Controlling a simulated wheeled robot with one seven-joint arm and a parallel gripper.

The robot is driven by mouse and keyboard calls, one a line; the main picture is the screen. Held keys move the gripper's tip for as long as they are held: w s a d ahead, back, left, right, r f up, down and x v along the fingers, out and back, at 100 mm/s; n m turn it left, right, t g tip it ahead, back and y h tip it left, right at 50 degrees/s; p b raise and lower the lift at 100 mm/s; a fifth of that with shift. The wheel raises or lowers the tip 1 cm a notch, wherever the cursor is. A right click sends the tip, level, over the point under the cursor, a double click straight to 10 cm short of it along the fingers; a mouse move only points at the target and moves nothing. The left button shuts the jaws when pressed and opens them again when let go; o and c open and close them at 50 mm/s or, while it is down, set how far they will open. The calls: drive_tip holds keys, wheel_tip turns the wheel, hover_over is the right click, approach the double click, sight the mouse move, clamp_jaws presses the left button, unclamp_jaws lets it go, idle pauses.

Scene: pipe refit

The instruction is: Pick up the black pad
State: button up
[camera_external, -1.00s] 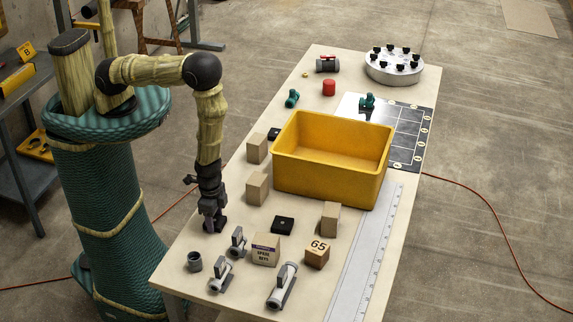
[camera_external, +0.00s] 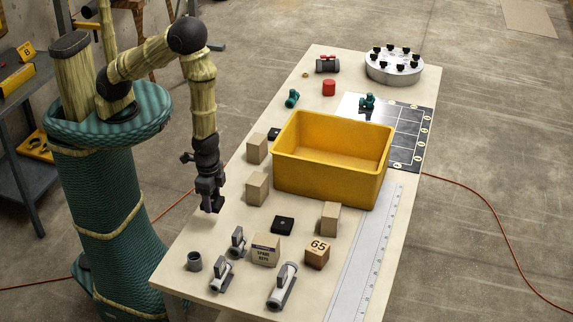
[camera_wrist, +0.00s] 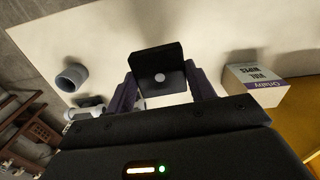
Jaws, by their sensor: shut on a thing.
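A black pad (camera_wrist: 157,62) with a pale round spot is between the two fingers of my gripper (camera_wrist: 162,88) in the wrist view. The fingers are shut on its sides. In the external view my gripper (camera_external: 212,206) points down, raised above the left edge of the table; the pad in it is too small to make out there. Another black pad (camera_external: 283,224) lies flat on the table, right of my gripper. One more dark pad (camera_external: 274,134) is partly hidden behind a tan block.
A yellow bin (camera_external: 330,178) stands mid-table. Tan blocks (camera_external: 257,188), a spare-keys box (camera_external: 265,249), a 65 cube (camera_external: 317,254), a grey ring (camera_external: 194,261) and grey valve fittings (camera_external: 282,286) stand nearby. A long ruler (camera_external: 367,250) lies along the right edge.

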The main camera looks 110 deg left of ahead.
drive_tip(key=shift+r, duration=0.95)
drive_tip(key=shift+w+a, duration=0.15)
drive_tip(key=shift+w, duration=0.2)
drive_tip(key=w+a+r+b, duration=0.2)
drive_tip(key=w+a+r, duration=0.2)
drive_tip(key=w+a, duration=0.65)
drive_tip(key=w+a+r+b, duration=0.2)
drive_tip(key=w+a+r, duration=0.2)
drive_tip(key=w+a, duration=0.65)
drive_tip(key=w+a+f+n+b, duration=0.3)
drive_tip(key=w+a+n+b, duration=0.1)
drive_tip(key=a+b, duration=0.1)
drive_tip(key=w+a+f+n+b, duration=0.4)
drive_tip(key=a+b, duration=0.1)
drive_tip(key=a, duration=0.2)
drive_tip(key=shift+a, duration=0.3)
